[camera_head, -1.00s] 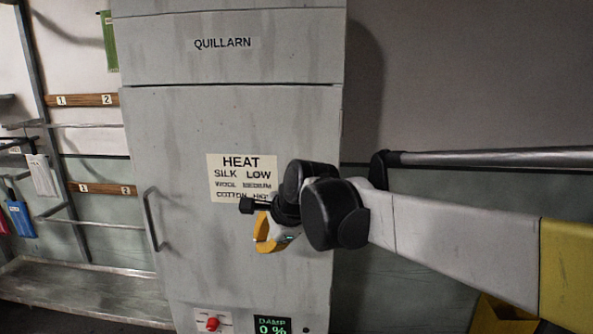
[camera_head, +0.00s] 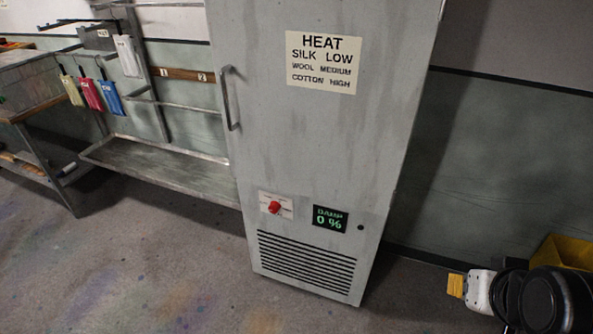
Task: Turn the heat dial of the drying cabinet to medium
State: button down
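The grey drying cabinet (camera_head: 300,140) stands upright in the middle of the view with its door shut. Its red heat dial (camera_head: 274,207) sits on a small white plate low on the front; the markings and the dial's setting are too small to read. A sign (camera_head: 323,62) above reads silk low, wool medium, cotton high. The display (camera_head: 330,219) beside the dial reads damp 0 %. My gripper (camera_head: 456,285) is at the lower right, near the floor, to the right of the cabinet and apart from it. Its yellow fingertip shows, but its opening cannot be made out.
A vent grille (camera_head: 305,265) lies below the dial, and a door handle (camera_head: 230,98) is on the left. A metal rack with a low tray (camera_head: 165,163) stands left of the cabinet. Coloured tags (camera_head: 91,93) hang farther left. The floor (camera_head: 170,270) in front is clear.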

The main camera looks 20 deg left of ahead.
aim_at(273, 206)
jog(key=j, duration=0.6)
jog(key=k+j, duration=0.1)
jog(key=j, duration=0.5)
jog(key=k+j+z, duration=0.1)
jog(key=j, duration=1.1)
jog(key=k+j+z, duration=0.1)
jog(key=j, duration=0.5)
jog(key=k, duration=0.05)
